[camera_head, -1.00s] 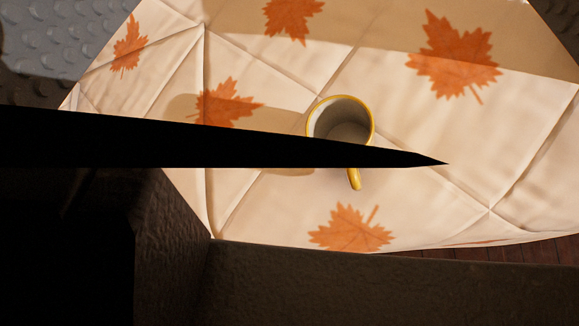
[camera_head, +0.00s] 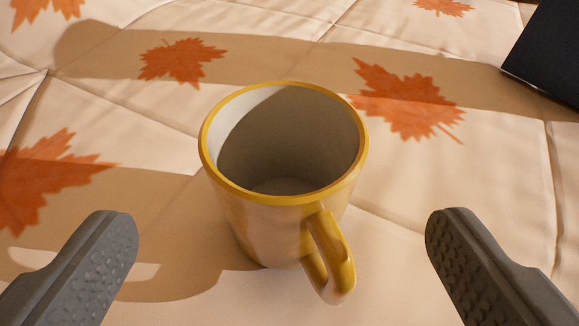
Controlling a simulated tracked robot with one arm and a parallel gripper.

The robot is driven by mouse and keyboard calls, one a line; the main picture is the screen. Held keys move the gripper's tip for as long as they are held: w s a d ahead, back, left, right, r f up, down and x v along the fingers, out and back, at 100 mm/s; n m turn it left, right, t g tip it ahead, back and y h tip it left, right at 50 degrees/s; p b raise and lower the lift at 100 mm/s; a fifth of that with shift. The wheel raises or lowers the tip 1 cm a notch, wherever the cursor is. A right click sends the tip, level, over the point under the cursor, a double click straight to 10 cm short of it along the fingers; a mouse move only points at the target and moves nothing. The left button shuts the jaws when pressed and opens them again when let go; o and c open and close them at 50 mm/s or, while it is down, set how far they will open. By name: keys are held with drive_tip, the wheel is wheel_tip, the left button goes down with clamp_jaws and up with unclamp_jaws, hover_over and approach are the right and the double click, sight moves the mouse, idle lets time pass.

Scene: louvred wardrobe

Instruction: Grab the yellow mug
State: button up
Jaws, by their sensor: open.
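The yellow mug (camera_head: 262,225) stands upright on a cream cloth with orange leaf prints, in the middle of the view. Its rim is yellow and its inside is pale and looks empty. Its handle (camera_head: 332,258) points towards me and slightly right. My gripper (camera_head: 282,222) is open, with one grey ridged finger low on the left and the other low on the right. The mug is beyond and between the fingertips, with clear gaps on both sides. No contact shows.
The leaf-print cloth (camera_head: 400,215) is creased and otherwise clear around the mug. A dark flat-sided object (camera_head: 548,55) is at the top right edge. Shadows fall across the cloth on the left and behind the mug.

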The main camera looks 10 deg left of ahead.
sight(284, 193)
drive_tip(key=shift+b+x, duration=1)
drive_tip(key=shift+x, duration=2.65)
drive_tip(key=c, duration=1.2)
